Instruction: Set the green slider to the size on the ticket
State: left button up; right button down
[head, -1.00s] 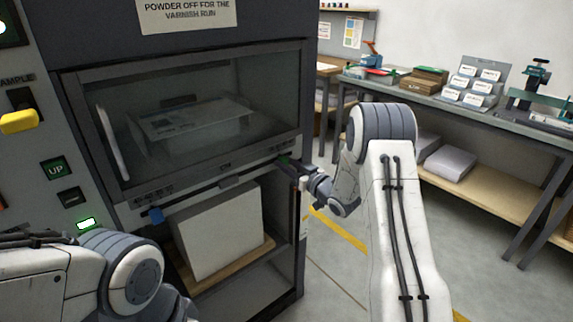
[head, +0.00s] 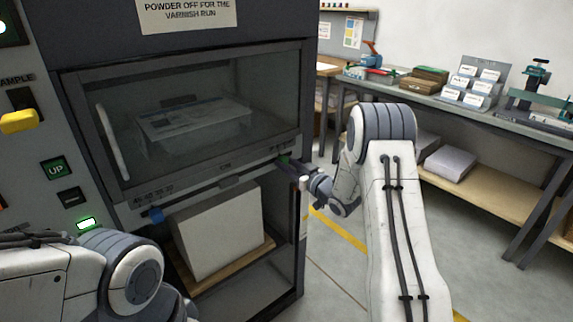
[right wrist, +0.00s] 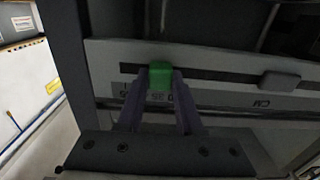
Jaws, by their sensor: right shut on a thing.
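The green slider (right wrist: 160,77) sits on a dark slot in a pale rail below the machine's window. My right gripper (right wrist: 160,95) is shut on it, one finger on each side. I cannot make out a ticket. My left gripper is out of view.
The glass window (head: 190,120) above the rail is closed, with a tray of sheets behind it. A white block (head: 220,232) stands on a board below. A yellow-handled lever (head: 19,121) and buttons are at left. A bench (head: 440,100) with card stands is at right.

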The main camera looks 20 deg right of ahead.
jog(key=shift+w+d, duration=0.25)
jog(key=shift+d, duration=0.4)
jog(key=shift+w+d, duration=0.2)
jog(key=shift+d, duration=0.4)
jog(key=c, duration=0.6)
grip_release()
jog(key=shift+o, duration=0.2)
jog(key=shift+a, duration=0.1)
jog(key=shift+s, duration=0.1)
jog(key=b+v, duration=0.1)
jog(key=v, duration=0.9)
jog(key=shift+s, duration=0.2)
jog(key=shift+r, duration=0.1)
